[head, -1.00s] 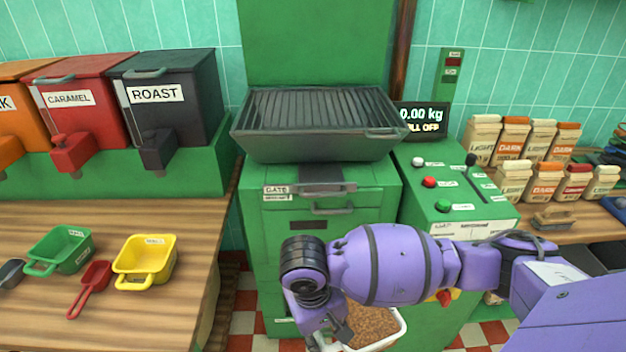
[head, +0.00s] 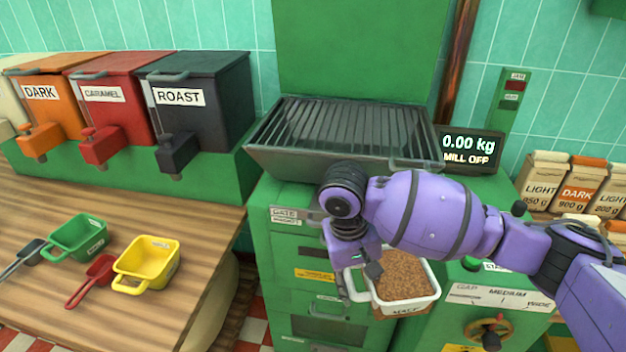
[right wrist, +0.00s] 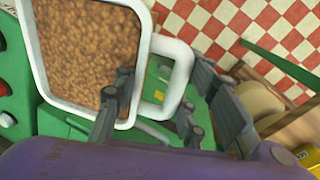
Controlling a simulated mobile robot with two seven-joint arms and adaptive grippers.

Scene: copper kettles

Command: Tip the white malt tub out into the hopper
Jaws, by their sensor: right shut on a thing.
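The white malt tub (head: 436,290), filled with brown grain, hangs in front of the green mill, below the hopper's level. It looks about upright. My right gripper (head: 362,283) is shut on the tub's handle at its left side; the right wrist view shows the fingers around the white handle loop (right wrist: 180,75) and the grain (right wrist: 90,45) inside the tub. The hopper (head: 345,140), a dark tray with a slatted grate, sits on top of the mill behind my right wrist, which hides part of its front right edge. My left gripper is not in view.
A display (head: 472,150) reading 0.00 kg, MILL OFF stands right of the hopper. Bins marked DARK, CARAMEL and ROAST (head: 195,105) stand at left. Scoops, including a yellow one (head: 148,262), lie on the wooden counter (head: 60,320). Paper bags (head: 575,190) stand at right.

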